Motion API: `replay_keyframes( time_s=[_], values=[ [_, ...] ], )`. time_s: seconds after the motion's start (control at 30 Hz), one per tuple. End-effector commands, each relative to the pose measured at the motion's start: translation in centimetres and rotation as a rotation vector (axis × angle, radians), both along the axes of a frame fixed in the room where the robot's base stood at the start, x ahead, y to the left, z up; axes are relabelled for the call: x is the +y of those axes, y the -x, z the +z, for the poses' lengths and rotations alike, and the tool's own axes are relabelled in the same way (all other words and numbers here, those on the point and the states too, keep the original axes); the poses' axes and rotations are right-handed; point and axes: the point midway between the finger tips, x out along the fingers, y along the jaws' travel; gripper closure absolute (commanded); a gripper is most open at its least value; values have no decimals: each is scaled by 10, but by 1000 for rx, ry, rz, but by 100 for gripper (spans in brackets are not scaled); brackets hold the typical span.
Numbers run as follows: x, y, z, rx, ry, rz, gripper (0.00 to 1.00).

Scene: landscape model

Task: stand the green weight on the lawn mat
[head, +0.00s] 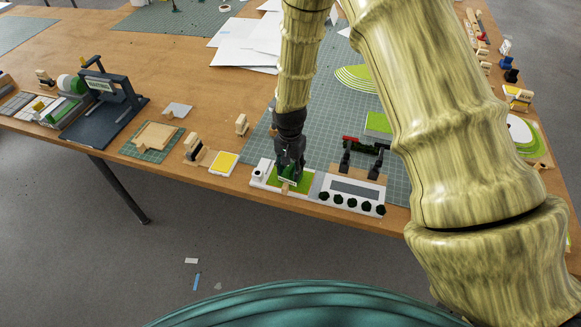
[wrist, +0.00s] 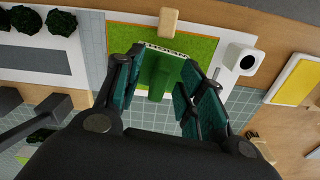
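The green weight (wrist: 165,68) is a dark green block with a pale strip along one edge. In the wrist view it lies between my fingertips, over the bright green lawn mat (wrist: 205,48). My gripper (wrist: 160,62) points down with its teal pads against both sides of the weight, and appears shut on it. In the head view my gripper (head: 287,176) is low over the lawn mat (head: 304,184), at the table's front edge, and mostly hides the weight. I cannot tell whether the weight's base touches the mat.
A wooden block (wrist: 169,21) sits at the mat's edge. A white block with a dark round top (wrist: 243,59) stands beside the mat. A white model with several dark bushes (head: 351,190) adjoins it. A yellow-topped tile (head: 224,163) lies to the left.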

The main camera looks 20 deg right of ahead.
Motion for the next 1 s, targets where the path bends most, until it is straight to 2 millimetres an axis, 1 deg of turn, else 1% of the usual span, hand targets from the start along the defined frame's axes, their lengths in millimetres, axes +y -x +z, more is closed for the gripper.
replay_keyframes(
  time_s=[1.0],
  values=[
    [0,-1,45,-1,0,1,61]
  ],
)
